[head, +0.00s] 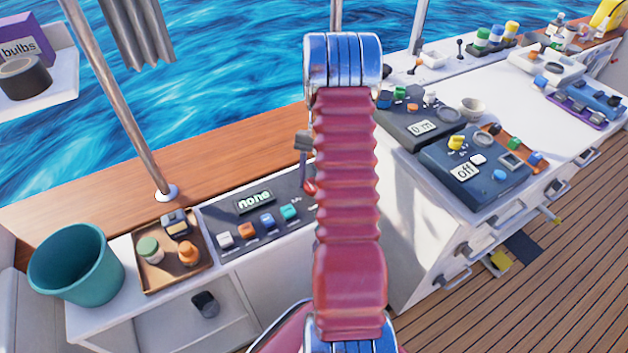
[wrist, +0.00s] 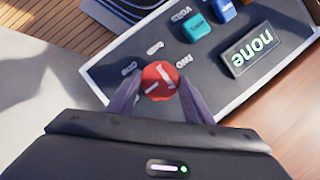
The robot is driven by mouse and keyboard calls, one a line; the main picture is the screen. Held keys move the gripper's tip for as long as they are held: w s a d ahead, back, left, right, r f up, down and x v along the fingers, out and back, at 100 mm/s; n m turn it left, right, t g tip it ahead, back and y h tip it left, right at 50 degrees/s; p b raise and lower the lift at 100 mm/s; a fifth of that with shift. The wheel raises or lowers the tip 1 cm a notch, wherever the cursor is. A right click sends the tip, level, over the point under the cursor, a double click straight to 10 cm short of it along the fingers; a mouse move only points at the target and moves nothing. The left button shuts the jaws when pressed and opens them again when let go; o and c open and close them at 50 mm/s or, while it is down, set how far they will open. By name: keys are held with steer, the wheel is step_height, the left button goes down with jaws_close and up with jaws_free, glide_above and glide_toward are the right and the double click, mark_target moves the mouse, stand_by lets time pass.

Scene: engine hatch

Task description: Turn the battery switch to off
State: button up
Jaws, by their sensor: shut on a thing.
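The battery switch is a red round knob (wrist: 159,80) with a white mark, on a dark panel (wrist: 130,62). In the wrist view it sits between the two fingertips of my gripper (wrist: 157,88), which is shut on it. The panel's display (wrist: 251,51) reads "none". In the head view the display (head: 254,202) shows too, and a red bit of the knob (head: 309,186) shows beside my arm. My arm hides the rest of the knob there.
Coloured rocker switches (head: 268,221) line the same panel. A brown tray (head: 171,262) with small bottles and a teal bucket (head: 76,262) stand to its left. A white counter (head: 494,105) with more panels, one reading "Off", lies to the right.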

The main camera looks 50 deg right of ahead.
stand_by(0.4)
steer(key=o, duration=1)
steer(key=shift+o, duration=0.2)
steer(key=shift+r, duration=0.1)
steer(key=v, duration=1.3)
steer(key=shift+r, duration=0.2)
steer(key=shift+w, duration=0.1)
